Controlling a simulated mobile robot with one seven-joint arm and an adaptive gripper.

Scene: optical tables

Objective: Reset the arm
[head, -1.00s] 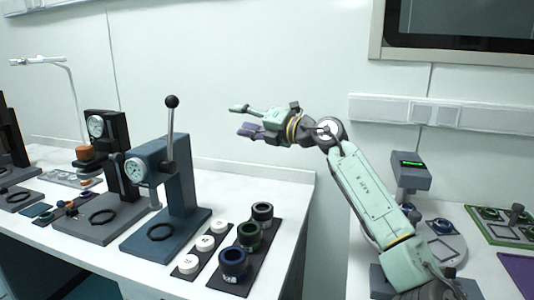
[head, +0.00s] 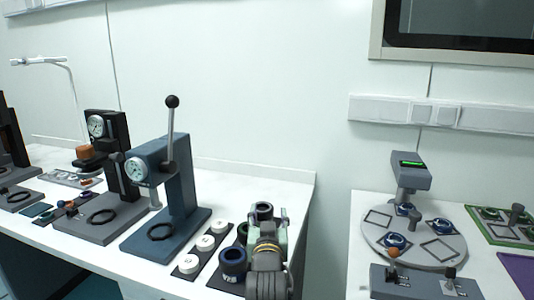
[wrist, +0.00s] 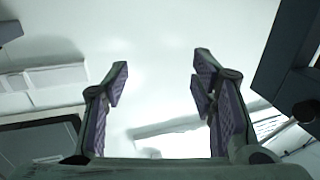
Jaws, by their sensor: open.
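My gripper (wrist: 160,78) is open and empty in the wrist view, its two purple-padded fingers spread apart with only pale wall or ceiling between them. In the head view my gripper (head: 267,232) and wrist are at the lower middle, seen end-on and folded close to the camera. They stand in front of the dark tray with the ring-shaped parts and hide some of it. The fingertips are hard to make out there.
A blue press (head: 172,190) with a raised lever and a black press (head: 112,175) stand left. White round parts (head: 205,243) and a dark blue ring (head: 233,262) lie near my gripper. A round grey turntable (head: 415,238) is on the right table, past a gap.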

